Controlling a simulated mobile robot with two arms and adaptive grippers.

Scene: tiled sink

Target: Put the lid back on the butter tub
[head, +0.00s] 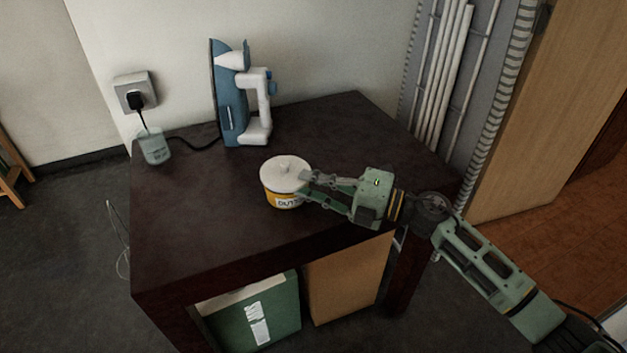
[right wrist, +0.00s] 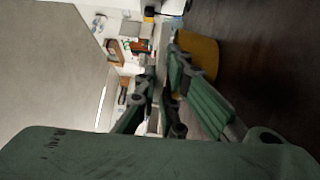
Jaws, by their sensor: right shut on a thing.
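The butter tub (head: 272,193), yellow with a printed label, stands upright on the dark table in the head view. My right gripper (head: 306,184) reaches in from the right and is shut on the lid's right edge. In the right wrist view the yellow tub (right wrist: 203,52) shows just beyond the fingers, partly hidden by them. My left gripper is not in view.
A blue and white iron (head: 232,105) stands upright at the back of the table (head: 200,230). A clear cup (head: 154,147) is at the back left corner, by a cord from the wall socket (head: 135,92). The table's front left is clear. Boxes stand underneath.

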